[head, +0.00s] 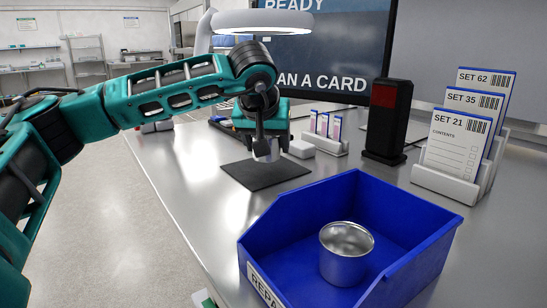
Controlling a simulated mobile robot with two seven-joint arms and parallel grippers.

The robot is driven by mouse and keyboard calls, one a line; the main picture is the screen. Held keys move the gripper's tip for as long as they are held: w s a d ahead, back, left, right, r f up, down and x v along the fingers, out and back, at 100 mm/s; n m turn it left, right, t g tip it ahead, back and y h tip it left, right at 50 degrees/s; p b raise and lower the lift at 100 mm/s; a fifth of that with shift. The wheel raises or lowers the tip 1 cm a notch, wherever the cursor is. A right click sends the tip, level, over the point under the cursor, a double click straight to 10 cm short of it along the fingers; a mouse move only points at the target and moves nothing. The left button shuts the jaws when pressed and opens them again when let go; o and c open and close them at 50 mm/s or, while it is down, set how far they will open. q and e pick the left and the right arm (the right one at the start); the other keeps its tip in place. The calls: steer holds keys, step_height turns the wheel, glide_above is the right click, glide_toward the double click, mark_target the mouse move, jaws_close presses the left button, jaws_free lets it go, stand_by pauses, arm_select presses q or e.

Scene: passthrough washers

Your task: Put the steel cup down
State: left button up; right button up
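My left gripper (265,139) reaches in from the left and points down above a dark square mat (262,178) on the bench. Its fingers are closed around a small shiny steel cup (266,154), whose upper part they partly hide. The cup is upright over the back part of the mat; I cannot tell whether its base touches it. A second steel cup (345,262) stands upright inside the blue bin (413,250) at the front. My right gripper is not in view.
A black scanner post with a red window (384,97) stands behind the bin. White racks hold cards (455,142) at the right and small labelled packs (324,125) behind the mat. A ring lamp (262,20) hangs above. The bench is clear left of the bin.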

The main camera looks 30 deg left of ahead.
mark_target(273, 156)
arm_select(q)
steer(key=shift+w+d, duration=0.35)
steer(key=shift+w, duration=0.45)
step_height(273, 156, down, 3)
steer(key=shift+s+b, duration=0.1)
steer(key=shift+b, duration=0.6)
steer(key=shift+a+f, duration=0.1)
steer(key=shift+f, duration=0.35)
steer(key=o, duration=1.2)
steer(key=shift+c, duration=0.2)
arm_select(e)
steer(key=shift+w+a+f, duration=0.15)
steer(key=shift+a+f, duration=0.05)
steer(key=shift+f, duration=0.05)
